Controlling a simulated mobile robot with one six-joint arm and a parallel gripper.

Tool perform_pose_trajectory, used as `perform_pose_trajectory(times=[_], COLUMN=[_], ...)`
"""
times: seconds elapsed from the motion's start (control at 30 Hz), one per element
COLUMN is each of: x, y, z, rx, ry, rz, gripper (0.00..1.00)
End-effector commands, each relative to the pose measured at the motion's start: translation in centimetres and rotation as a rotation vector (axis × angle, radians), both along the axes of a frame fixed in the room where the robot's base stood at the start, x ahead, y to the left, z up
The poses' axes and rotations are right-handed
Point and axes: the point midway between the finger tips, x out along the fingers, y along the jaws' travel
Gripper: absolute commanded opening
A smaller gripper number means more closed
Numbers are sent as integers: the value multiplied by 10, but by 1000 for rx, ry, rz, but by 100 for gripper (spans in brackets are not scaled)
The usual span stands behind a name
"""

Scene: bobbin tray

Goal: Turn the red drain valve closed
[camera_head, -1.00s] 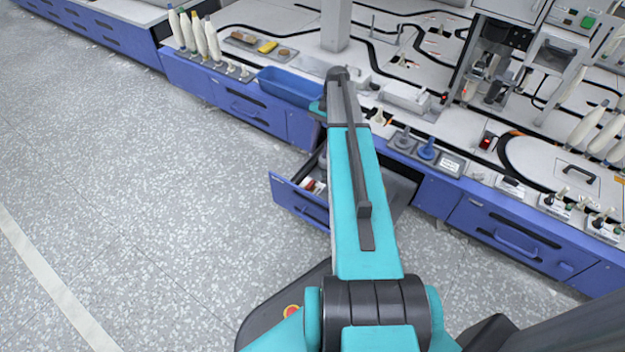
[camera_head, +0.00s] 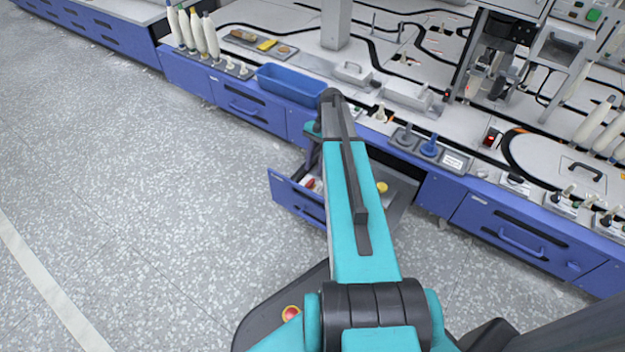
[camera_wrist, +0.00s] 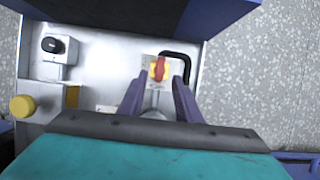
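The red drain valve (camera_wrist: 159,69) shows in the wrist view as a small red handle on a pale plate, pointing roughly up and down in the picture. My gripper (camera_wrist: 158,84) is open, its two dark fingers spread to the left and right just below the handle in the picture. The handle lies in line with the gap between them. I cannot tell whether a finger touches it.
A black bent pipe (camera_wrist: 186,58) stands close right of the valve. A black knob (camera_wrist: 52,45) and a yellow knob (camera_wrist: 22,106) sit to the left. In the head view, an open blue drawer (camera_head: 296,205) and a blue bin (camera_head: 290,85) are near my arm.

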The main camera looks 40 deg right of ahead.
Motion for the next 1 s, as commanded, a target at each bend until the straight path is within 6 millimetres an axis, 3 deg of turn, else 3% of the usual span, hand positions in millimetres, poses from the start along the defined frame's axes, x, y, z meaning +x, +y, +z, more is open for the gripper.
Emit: perform_pose_trajectory(times=[0.1,0.3,0.77,1.0], x=[-3,-6,-7,-7], y=[7,14,17,17], z=[-20,-39,-47,-47], rx=[1,1,0,0], ry=[0,0,-1,0], rz=[0,0,-1,-2], gripper=[31,31,31,0])
